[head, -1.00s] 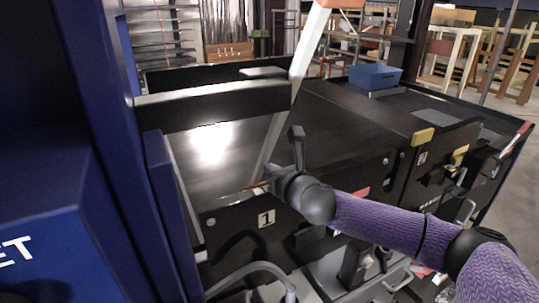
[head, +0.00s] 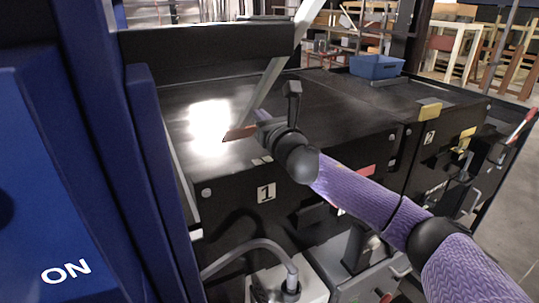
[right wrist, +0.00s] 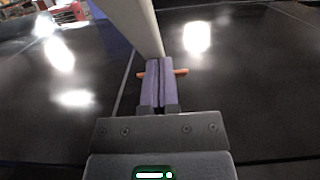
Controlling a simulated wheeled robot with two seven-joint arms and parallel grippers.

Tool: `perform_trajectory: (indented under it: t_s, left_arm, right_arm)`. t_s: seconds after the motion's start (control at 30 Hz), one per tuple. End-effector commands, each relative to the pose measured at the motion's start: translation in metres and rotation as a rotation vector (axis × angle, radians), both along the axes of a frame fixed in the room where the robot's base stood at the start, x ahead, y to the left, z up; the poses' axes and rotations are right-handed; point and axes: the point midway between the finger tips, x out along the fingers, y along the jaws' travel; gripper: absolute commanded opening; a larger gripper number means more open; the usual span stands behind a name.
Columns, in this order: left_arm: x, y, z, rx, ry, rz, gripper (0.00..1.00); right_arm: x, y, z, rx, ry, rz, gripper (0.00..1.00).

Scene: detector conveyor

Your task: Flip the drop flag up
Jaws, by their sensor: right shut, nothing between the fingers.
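My right gripper (head: 260,116) is shut and empty over the black deck (head: 330,100); its purple fingers (right wrist: 160,88) point away from the wrist camera. A flat orange-red piece (head: 237,134) lies left of the fingers in the head view. In the right wrist view an orange piece (right wrist: 181,72) shows on both sides of the fingertips, its middle hidden; touching or apart I cannot tell. A long pale bar (head: 275,75) rises beyond the fingers and also shows in the right wrist view (right wrist: 132,20). Which of these is the drop flag is unclear. My left gripper is out of view.
A dark crossbar (head: 205,50) stands at the left beside a blue housing (head: 50,190). The box front carries a "1" plate (head: 266,193). A blue bin (head: 376,67) and yellow pieces (head: 429,110) are at the right.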

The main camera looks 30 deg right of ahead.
Motion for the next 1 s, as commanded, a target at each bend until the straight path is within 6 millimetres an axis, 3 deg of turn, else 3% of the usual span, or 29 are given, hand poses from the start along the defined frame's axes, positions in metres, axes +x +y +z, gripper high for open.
perform_trajectory:
  t_s: [0.03, 0.43, 0.67, 1.0]
  left_arm:
    - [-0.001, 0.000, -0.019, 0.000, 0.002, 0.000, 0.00]
    - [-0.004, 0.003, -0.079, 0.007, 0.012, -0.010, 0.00]
    - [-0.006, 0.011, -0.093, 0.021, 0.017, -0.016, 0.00]
    - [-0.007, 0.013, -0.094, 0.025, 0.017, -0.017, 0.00]
  right_arm:
    - [0.006, 0.000, -0.005, 0.001, -0.033, -0.002, 0.00]
    - [0.036, -0.002, 0.033, -0.013, -0.261, 0.001, 0.00]
    - [0.040, -0.002, 0.047, -0.016, -0.320, 0.000, 0.00]
    - [0.040, -0.002, 0.052, -0.018, -0.332, 0.000, 0.00]
